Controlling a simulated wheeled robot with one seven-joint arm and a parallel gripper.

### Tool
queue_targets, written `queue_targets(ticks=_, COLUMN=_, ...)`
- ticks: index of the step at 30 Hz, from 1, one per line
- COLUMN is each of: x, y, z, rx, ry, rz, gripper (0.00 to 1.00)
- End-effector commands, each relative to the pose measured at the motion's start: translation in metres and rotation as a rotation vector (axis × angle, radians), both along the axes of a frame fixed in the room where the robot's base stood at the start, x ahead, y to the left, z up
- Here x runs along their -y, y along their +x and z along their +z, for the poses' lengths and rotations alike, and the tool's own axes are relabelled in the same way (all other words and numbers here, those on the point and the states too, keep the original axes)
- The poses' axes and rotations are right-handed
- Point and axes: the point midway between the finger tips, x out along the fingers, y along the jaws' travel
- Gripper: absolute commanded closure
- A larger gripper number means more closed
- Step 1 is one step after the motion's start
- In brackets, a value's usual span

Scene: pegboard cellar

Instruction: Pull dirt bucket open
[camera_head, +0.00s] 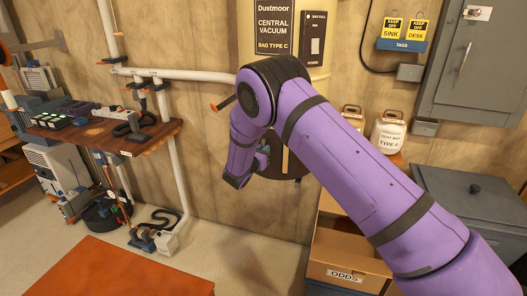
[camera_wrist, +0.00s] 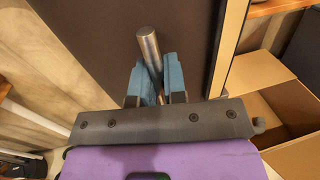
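The dirt bucket (camera_head: 291,166) is the dark brown lower part of the cream central vacuum canister (camera_head: 318,82), partly hidden behind my purple arm. In the wrist view its dark front (camera_wrist: 95,40) fills the upper left, with a round metal bar handle (camera_wrist: 148,44) standing out from it. My gripper (camera_wrist: 157,72) has its blue fingers on either side of this handle and appears closed on it. The handle's lower end is hidden between the fingers.
An open cardboard box (camera_head: 347,246) labelled ODDS stands below right, also in the wrist view (camera_wrist: 285,105). A workbench (camera_head: 110,135) is at left. A red-orange surface (camera_head: 115,272) lies in front; floor between is clear.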

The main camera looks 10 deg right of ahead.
Motion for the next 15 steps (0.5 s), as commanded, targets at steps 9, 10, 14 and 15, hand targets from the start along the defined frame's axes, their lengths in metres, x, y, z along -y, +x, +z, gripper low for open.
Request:
queue_targets(ticks=9, x=-0.001, y=-0.002, z=0.0, rx=0.0, ry=0.0, rz=0.0, gripper=1.0)
queue_targets(ticks=10, x=-0.002, y=-0.003, z=0.0, rx=-0.001, ry=0.001, rz=0.001, gripper=1.0)
queue_targets(ticks=14, x=-0.007, y=-0.013, z=-0.001, rx=-0.002, ry=0.0, rz=0.001, gripper=1.0)
queue_targets(ticks=15, x=-0.009, y=-0.018, z=-0.001, rx=-0.002, ry=0.0, rz=0.002, gripper=1.0)
